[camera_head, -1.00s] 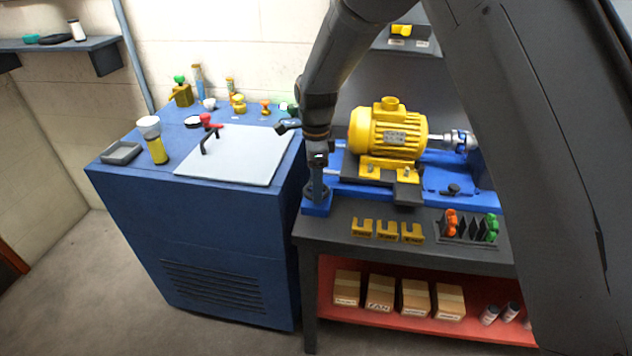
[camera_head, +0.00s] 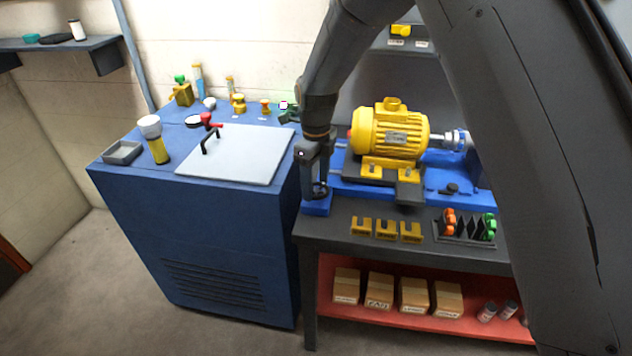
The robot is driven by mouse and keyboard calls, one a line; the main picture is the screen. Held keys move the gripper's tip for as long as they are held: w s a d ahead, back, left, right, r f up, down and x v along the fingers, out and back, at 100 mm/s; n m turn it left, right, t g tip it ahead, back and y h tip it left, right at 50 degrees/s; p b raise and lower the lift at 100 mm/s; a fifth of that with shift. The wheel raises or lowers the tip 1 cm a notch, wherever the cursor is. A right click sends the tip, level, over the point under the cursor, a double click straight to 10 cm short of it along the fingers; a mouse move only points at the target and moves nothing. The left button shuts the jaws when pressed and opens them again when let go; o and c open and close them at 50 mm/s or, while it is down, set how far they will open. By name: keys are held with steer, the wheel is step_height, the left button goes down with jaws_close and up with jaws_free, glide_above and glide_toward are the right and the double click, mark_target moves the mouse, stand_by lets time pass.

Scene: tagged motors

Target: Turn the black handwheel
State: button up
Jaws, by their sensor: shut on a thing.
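The black handwheel (camera_head: 320,192) sits low on a blue block (camera_head: 316,208) at the left front corner of the dark workbench. My arm comes down from above. My gripper (camera_head: 318,186) points down at the handwheel, with one finger on each side, and is shut on it. The fingers hide part of the wheel, so its exact angle cannot be told.
A yellow motor (camera_head: 390,135) stands on the blue bed right of my gripper. Yellow blocks (camera_head: 386,229) and a dark rack (camera_head: 464,228) lie along the bench front. A blue cabinet (camera_head: 200,215) stands close on the left.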

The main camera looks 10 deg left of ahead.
mark_target(316, 188)
steer(key=shift+a+r, duration=0.1)
stand_by(0.3)
steer(key=o, duration=1.1)
step_height(316, 188, up, 8)
steer(key=shift+f+b, duration=0.1)
steer(key=shift+b, duration=1.15)
